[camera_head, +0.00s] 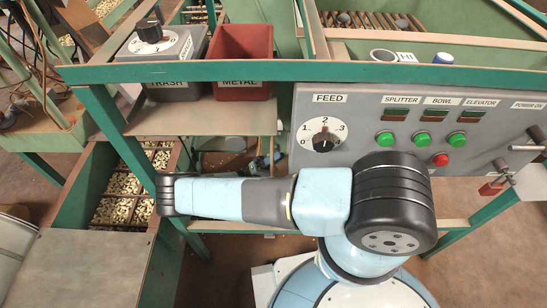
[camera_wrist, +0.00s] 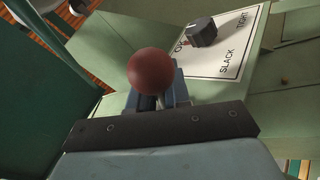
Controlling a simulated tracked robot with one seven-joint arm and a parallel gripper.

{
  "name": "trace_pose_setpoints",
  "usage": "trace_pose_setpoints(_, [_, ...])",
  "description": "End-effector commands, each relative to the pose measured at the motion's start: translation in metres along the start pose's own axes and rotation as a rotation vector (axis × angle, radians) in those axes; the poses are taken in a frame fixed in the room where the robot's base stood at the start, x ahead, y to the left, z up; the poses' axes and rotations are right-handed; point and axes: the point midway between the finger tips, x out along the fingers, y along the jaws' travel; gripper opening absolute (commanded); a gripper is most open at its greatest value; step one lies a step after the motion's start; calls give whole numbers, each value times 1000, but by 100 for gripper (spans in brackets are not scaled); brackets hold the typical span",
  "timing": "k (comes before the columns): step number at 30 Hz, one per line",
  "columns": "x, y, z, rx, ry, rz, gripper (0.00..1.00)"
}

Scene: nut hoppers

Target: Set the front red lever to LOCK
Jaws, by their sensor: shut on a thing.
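A dull red ball knob (camera_wrist: 152,71), the end of the red lever, stands in the middle of the wrist view. My gripper (camera_wrist: 154,98) is shut on the lever just below the ball, with one blue-grey finger on each side. The fingers and the ball hide most of the lever's shaft and its pivot. No LOCK mark shows in either view. In the head view my arm lies across the front of the frame, and I cannot make out the lever or my gripper there.
In the wrist view, a white plate (camera_wrist: 228,50) marked SLACK and TIGHT with a black knob (camera_wrist: 203,32) lies close behind the ball. Green metal walls flank it. In the head view, the grey FEED panel (camera_head: 350,108) with buttons stands behind my arm.

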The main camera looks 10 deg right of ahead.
Motion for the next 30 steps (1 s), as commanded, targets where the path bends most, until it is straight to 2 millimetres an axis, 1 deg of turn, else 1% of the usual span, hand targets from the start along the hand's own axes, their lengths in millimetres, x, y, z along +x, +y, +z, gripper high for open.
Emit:
trace_pose_setpoints(14, [6,-4,-1,7,-13,11,0])
trace_pose_setpoints(15, [6,-5,-1,7,-13,11,19])
trace_pose_setpoints(21, [5,-4,-1,7,-12,10,37])
trace_pose_setpoints(30, [2,-4,-1,7,-12,9,37])
